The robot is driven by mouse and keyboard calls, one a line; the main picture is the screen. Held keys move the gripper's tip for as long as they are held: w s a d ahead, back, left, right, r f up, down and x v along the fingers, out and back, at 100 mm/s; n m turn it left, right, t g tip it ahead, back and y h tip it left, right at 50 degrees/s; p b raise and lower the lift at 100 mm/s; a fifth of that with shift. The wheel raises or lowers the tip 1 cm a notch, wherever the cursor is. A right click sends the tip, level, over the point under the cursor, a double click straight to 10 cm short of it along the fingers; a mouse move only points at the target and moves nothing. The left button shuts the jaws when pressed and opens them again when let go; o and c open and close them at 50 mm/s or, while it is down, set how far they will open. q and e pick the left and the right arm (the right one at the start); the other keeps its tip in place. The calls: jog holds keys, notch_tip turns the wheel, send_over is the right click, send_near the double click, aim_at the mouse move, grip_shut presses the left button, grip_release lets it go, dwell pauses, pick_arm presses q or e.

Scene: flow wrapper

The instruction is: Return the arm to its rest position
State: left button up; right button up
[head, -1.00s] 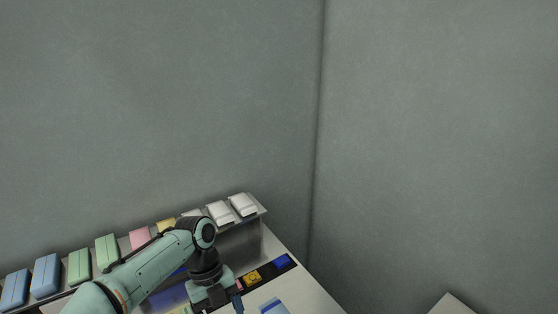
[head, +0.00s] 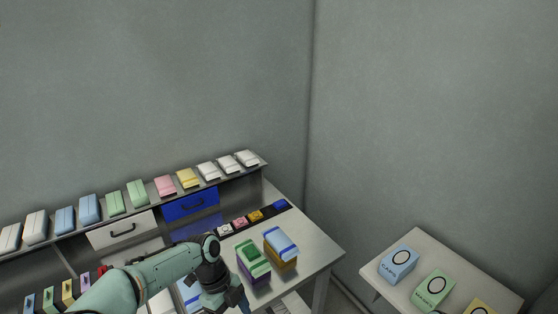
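My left arm (head: 155,277) comes in from the lower left of the head view, over the workbench. It bends down at a dark wrist (head: 212,275). My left gripper (head: 238,302) is at the bottom edge of the picture, pointing down, in front of the green-topped stack. Its fingertips are small and partly cut off, so I cannot tell whether it is open or shut, and I see nothing clearly held. My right arm and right gripper are not in view.
Green-topped (head: 254,256) and blue-topped (head: 280,243) stacks stand on the workbench (head: 315,250) right of my wrist. A shelf behind holds several coloured packs (head: 187,178) above a blue drawer (head: 190,205). A side table (head: 420,250) at right holds labelled boxes (head: 398,263). Grey walls stand behind.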

pick_arm(q)
jog(key=s+d+f+n+t+h, duration=0.1)
jog(key=s+f+n, duration=0.3)
jog(key=f+n, duration=0.5)
jog(key=s+f+n, duration=0.3)
jog(key=f+n, duration=0.1)
jog(key=f, duration=0.8)
jog(key=s+a+f+n+t, duration=0.1)
jog(key=s+f+n, duration=0.4)
jog(key=s+n, duration=0.2)
jog(key=s+a+f+n, duration=0.1)
jog(key=s+f+n, duration=0.3)
jog(key=s+n, duration=0.4)
jog(key=shift+s+f+t+y, duration=0.2)
jog(key=shift+f+t+y, duration=0.1)
jog(key=shift+f+t, duration=0.1)
